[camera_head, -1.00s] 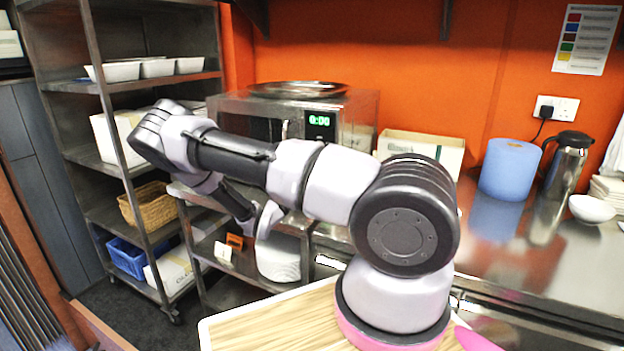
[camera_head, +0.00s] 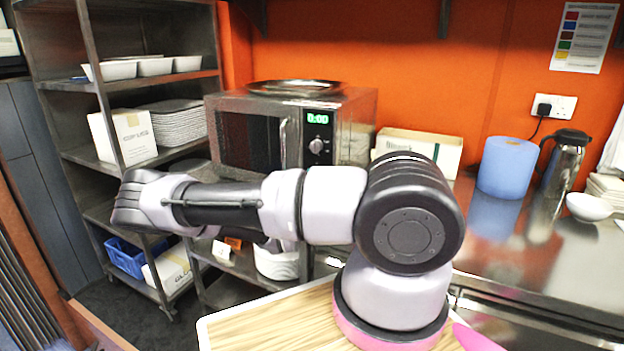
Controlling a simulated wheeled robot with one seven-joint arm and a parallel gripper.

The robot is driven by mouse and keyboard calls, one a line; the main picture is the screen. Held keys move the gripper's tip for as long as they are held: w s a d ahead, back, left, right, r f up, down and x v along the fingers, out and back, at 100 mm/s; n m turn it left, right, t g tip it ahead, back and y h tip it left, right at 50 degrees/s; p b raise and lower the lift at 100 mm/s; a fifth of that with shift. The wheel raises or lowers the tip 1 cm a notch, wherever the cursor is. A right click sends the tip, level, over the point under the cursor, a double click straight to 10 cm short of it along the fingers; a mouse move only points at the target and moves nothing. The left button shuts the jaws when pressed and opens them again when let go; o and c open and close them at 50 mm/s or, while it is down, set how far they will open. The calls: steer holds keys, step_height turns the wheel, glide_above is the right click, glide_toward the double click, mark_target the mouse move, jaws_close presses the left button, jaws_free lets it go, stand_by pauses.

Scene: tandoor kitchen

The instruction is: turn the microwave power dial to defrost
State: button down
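The microwave (camera_head: 245,137) is a steel box with a dark door window and an upright handle (camera_head: 284,143). It stands on the counter against the orange wall. Its green display (camera_head: 317,118) reads 0:00. The power dial (camera_head: 316,146) is a round dark knob below the display; its setting is too small to read. My arm stretches to the left, below and in front of the microwave, and the dial is unobstructed. My gripper is not visible; the arm's far end is hidden behind its own links.
A steel tray (camera_head: 297,88) lies on the microwave. A cardboard box (camera_head: 440,149), a blue paper roll (camera_head: 507,166), a steel flask (camera_head: 566,165) and a white bowl (camera_head: 587,207) stand to the right. A metal shelf rack (camera_head: 97,100) stands at the left. The counter (camera_head: 520,240) is clear in front.

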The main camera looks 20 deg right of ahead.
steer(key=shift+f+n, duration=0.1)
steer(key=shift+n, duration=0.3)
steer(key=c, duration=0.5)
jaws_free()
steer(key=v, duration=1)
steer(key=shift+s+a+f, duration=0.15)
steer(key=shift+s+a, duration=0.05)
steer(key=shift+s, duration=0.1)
